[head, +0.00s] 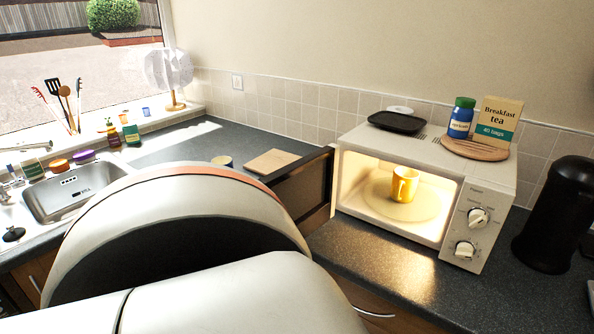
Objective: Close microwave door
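A white microwave (478,171) stands on the dark counter at the right, its lit interior facing me. Its dark-framed door (303,188) is open and swung out to the left of the opening. My large white arm covers the lower left of the view and hides part of the door's near side. A yellow mug (404,185) stands on the turntable (375,203) inside. The front panel has two round dials. Neither of my grippers can be seen, and whether my arm touches the door cannot be told.
On the microwave are a dark tray (397,123), a blue jar (461,118) and a tea box (499,121) on a round board. A black kettle-like vessel (556,215) stands at the right. A wooden board (272,161) lies behind the door. Counter before the microwave is clear.

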